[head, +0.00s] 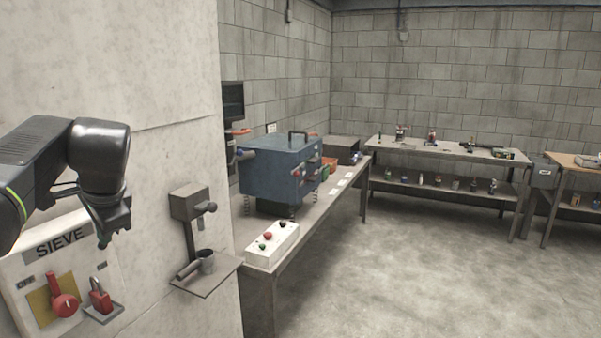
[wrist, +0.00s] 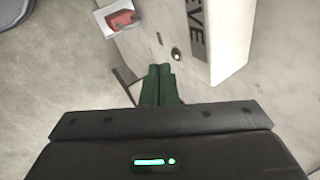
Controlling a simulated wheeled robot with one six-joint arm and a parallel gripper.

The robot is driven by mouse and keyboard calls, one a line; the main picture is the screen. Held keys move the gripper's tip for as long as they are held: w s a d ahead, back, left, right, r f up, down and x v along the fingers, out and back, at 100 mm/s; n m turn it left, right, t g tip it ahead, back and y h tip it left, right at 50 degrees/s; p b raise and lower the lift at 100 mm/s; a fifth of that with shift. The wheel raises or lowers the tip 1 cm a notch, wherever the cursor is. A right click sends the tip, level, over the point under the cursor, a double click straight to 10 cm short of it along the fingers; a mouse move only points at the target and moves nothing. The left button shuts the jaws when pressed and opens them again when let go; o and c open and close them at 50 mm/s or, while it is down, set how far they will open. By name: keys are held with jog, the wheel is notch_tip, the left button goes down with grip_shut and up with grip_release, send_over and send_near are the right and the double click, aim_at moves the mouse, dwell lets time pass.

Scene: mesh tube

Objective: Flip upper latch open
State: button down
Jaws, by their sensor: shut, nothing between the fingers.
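A blue box-shaped machine (head: 280,172) with a black top handle stands on springs on the long bench. Small fittings show on its right-hand face, but they are too small to tell which is the upper latch. My gripper (head: 104,240) hangs at the left, in front of the pale wall and above the SIEVE switch panel, well apart from the machine. The wrist view shows its green fingers (wrist: 162,82) together with nothing between them. The machine is not in the wrist view.
The SIEVE panel (head: 98,250) carries a red switch (head: 64,306) and a red padlock (head: 100,297). A small wall shelf (head: 212,280) holds a cup. A white button box (head: 272,244) sits on the bench's near end. The floor at right is clear.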

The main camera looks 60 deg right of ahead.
jog(key=shift+w+d+f+n+t+h+b, duration=0.15)
jog(key=shift+d+n+b, duration=0.1)
jog(key=shift+n, duration=0.8)
jog(key=shift+w+d+f+n+t+h+b, duration=0.1)
jog(key=shift+w+d+n+b, duration=0.1)
jog(key=shift+n, duration=0.9)
jog(key=shift+w+d+f+n+t+h+b, duration=0.15)
jog(key=shift+n+b, duration=0.1)
jog(key=shift+n, duration=0.8)
jog(key=shift+r, duration=0.1)
jog(key=shift+s+d, duration=0.1)
jog(key=shift+s, duration=0.05)
